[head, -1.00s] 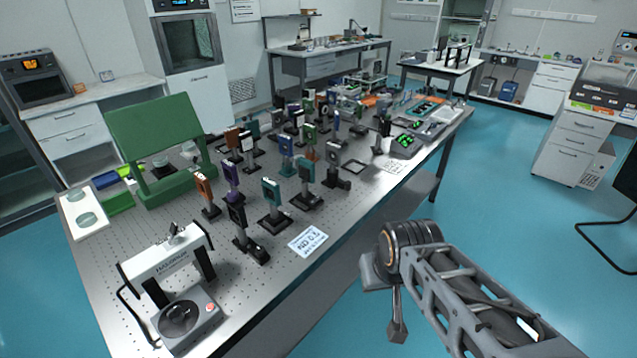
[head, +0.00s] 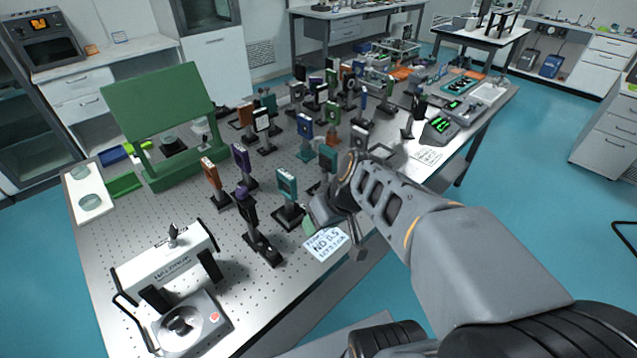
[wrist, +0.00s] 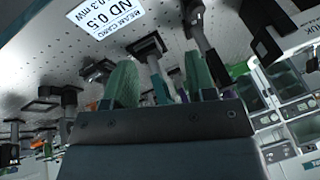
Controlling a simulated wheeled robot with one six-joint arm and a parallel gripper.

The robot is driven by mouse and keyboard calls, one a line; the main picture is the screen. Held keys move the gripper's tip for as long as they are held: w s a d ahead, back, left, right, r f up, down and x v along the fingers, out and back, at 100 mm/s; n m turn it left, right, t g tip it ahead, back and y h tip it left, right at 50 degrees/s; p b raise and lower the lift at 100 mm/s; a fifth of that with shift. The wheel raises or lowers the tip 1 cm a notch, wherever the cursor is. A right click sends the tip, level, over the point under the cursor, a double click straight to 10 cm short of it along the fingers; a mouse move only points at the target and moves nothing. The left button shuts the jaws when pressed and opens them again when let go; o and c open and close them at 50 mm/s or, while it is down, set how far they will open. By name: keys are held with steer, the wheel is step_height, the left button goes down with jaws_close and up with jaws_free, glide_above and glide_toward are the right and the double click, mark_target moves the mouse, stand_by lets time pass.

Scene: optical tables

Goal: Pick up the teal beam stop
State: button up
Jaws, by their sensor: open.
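A teal block on a black post and base, which I take for the teal beam stop (head: 287,183), stands upright on the perforated table in the head view. Another teal-green mount (head: 327,158) stands behind it, so which one is the beam stop is not certain. My gripper (head: 309,222) is low over the table's front side, just right of the nearer teal block, and partly hidden by my wrist. In the wrist view the green fingers of my gripper (wrist: 159,70) are apart, with a teal piece (wrist: 160,90) and its post seen between them, not gripped.
A white card marked ND 0.5 (head: 326,244) lies in front of the mounts. A black mount (head: 250,212), a purple one (head: 242,160) and an orange one (head: 210,172) stand to the left. A white device (head: 168,262) is at front left, a green stand (head: 160,105) behind.

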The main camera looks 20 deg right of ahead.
steer(key=w+d+r+n+t+y, duration=0.1)
steer(key=w+d+n+t+y, duration=0.15)
steer(key=w+d, duration=0.35)
steer(key=t, duration=0.6)
glide_toward(336, 156)
steer(key=shift+t+h, duration=0.25)
steer(key=shift+h, duration=0.3)
steer(key=p+x, duration=0.1)
steer(key=x, duration=0.2)
steer(key=a+x, duration=0.1)
steer(key=x, duration=0.2)
steer(key=shift+f+p, duration=0.25)
steer(key=shift+p, duration=0.1)
steer(key=shift+p+x, duration=1.25)
steer(key=shift+x, duration=1.45)
steer(key=shift+w+a, duration=0.2)
steer(key=shift+w, duration=0.3)
steer(key=shift+c, duration=0.2)
jaws_close()
